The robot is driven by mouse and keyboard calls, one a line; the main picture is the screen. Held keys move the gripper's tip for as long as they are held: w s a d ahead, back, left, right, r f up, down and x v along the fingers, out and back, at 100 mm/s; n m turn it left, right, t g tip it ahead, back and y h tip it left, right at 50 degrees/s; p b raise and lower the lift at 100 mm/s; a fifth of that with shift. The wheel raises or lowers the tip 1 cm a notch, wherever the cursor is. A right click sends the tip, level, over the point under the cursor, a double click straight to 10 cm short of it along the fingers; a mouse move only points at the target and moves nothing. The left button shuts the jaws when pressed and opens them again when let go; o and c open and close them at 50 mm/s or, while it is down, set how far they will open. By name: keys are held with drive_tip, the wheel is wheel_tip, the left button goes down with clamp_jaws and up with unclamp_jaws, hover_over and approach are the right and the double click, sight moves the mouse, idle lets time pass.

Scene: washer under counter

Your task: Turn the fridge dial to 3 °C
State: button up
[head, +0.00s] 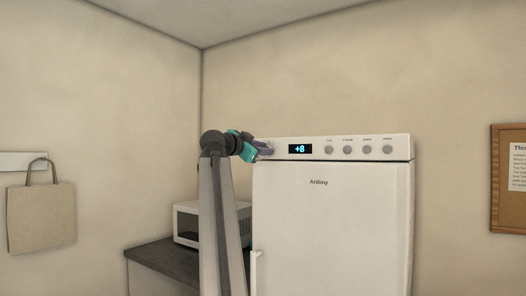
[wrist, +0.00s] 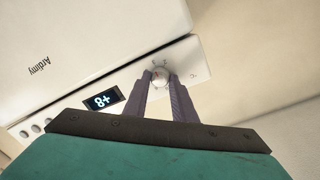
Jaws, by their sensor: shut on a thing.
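The white fridge (head: 330,215) stands at the centre right of the head view, with a control panel along its top. The panel's display (head: 300,149) reads +8. In the wrist view the panel is upside down, and the display (wrist: 101,101) also shows 8. The round white dial (wrist: 160,76) sits at the panel's end, with small marks around it. My gripper (wrist: 160,80) is shut on the dial, one purple finger on each side. In the head view my gripper (head: 264,149) reaches the panel's left end and hides the dial.
Several round buttons (head: 347,150) sit right of the display. A microwave (head: 188,222) stands on a dark counter (head: 160,256) left of the fridge, behind my arm. A bag (head: 42,218) hangs on the left wall and a notice board (head: 506,180) on the right.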

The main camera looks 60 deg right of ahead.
drive_tip(key=o, duration=1)
drive_tip(key=shift+o, duration=0.2)
drive_tip(key=shift+a, duration=0.1)
drive_tip(key=a+b, duration=0.1)
drive_tip(key=a, duration=1.2)
drive_tip(key=shift+w+a+r, duration=0.3)
drive_tip(key=shift+w+r, duration=0.05)
drive_tip(key=shift+w, duration=0.1)
